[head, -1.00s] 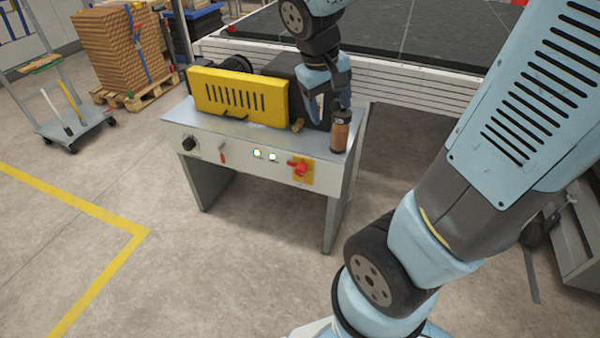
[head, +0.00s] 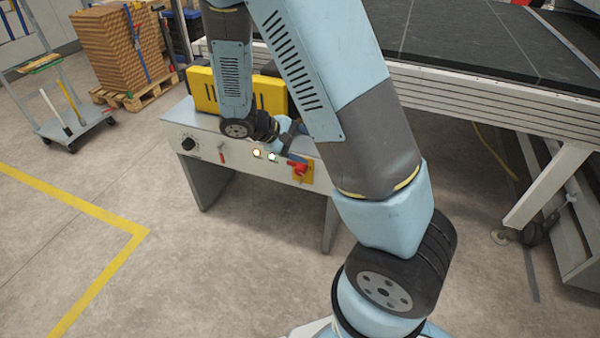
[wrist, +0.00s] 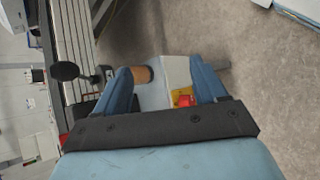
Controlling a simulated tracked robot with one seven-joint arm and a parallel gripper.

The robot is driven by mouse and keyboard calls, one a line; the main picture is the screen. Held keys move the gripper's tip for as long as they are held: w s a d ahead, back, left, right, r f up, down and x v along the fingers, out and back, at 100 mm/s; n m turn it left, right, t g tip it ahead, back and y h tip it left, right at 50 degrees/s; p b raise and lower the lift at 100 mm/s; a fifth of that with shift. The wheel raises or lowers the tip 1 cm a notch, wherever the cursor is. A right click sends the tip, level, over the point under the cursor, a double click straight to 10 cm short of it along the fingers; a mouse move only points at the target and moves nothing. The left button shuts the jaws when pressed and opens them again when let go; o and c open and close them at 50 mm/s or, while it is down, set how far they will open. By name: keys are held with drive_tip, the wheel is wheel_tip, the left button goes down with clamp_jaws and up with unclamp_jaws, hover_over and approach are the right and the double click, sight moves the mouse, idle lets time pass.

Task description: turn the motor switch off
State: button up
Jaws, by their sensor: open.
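The roller coater's white front panel (head: 205,143) carries a red rotary switch (head: 298,167) on a yellow plate (head: 308,177) at its right end. A small red lever (head: 221,152) is further left. I cannot tell from labels which is the motor switch. My gripper (head: 290,142) is just above and left of the red rotary switch, apart from it as far as I can see. In the wrist view my gripper (wrist: 162,70) is open and empty, with the red switch (wrist: 186,101) between its blue fingers, nearer the right one.
Two lit lamps (head: 265,155) and a black knob (head: 189,143) are on the panel. A brown cylinder (wrist: 143,74) stands near the left finger in the wrist view; my arm hides it in the head view. The yellow guard (head: 203,90) is partly hidden. Floor in front is clear.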

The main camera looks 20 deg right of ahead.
drive_tip(key=w+a+f+n+t+h, duration=0.1)
drive_tip(key=w+f+n+t+h, duration=0.15)
drive_tip(key=f, duration=0.35)
drive_tip(key=w+a+f+n+t+h, duration=0.1)
drive_tip(key=a+f+n+t, duration=0.2)
drive_tip(key=f, duration=0.4)
drive_tip(key=n+t+y, duration=0.3)
drive_tip(key=n+t, duration=0.6)
drive_tip(key=n, duration=0.2)
approach(299, 172)
drive_tip(key=shift+h, duration=0.25)
drive_tip(key=x, duration=1)
drive_tip(key=shift+w+d+f, duration=0.1)
drive_tip(key=shift+w+f, duration=0.15)
drive_tip(key=shift+w, duration=0.05)
drive_tip(key=c, duration=1.1)
